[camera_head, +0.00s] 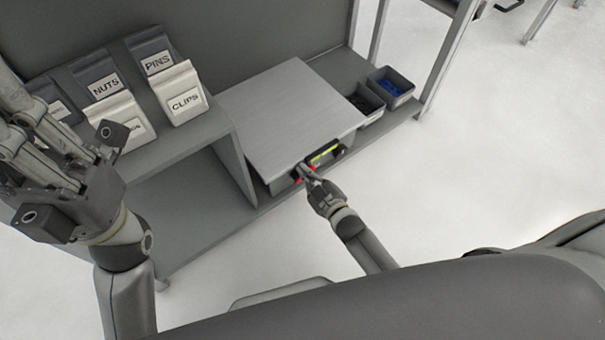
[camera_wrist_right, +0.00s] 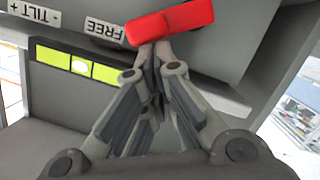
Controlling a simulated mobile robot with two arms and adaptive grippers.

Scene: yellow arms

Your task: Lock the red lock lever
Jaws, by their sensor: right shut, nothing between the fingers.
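The red lock lever (camera_wrist_right: 172,20) shows in the right wrist view beneath the grey panel, beside a label reading FREE. In the head view, only small red parts of it show around my right gripper (camera_head: 303,171), at the front edge of the grey tabletop unit (camera_head: 290,110). My right gripper is shut, with its fingertips (camera_wrist_right: 154,48) together at the lever's lower edge in the wrist view. Nothing is between the fingers; I cannot tell whether they touch the lever. My left gripper (camera_head: 25,115) is at the far left, raised and empty, its fingers apart.
A yellow-green strip (camera_wrist_right: 80,63) and a TILT label (camera_wrist_right: 35,12) are beside the lever. Labelled bins (camera_head: 185,100) stand on the left shelf. Small bins (camera_head: 391,88) stand to the right of the tabletop. The floor in front is clear.

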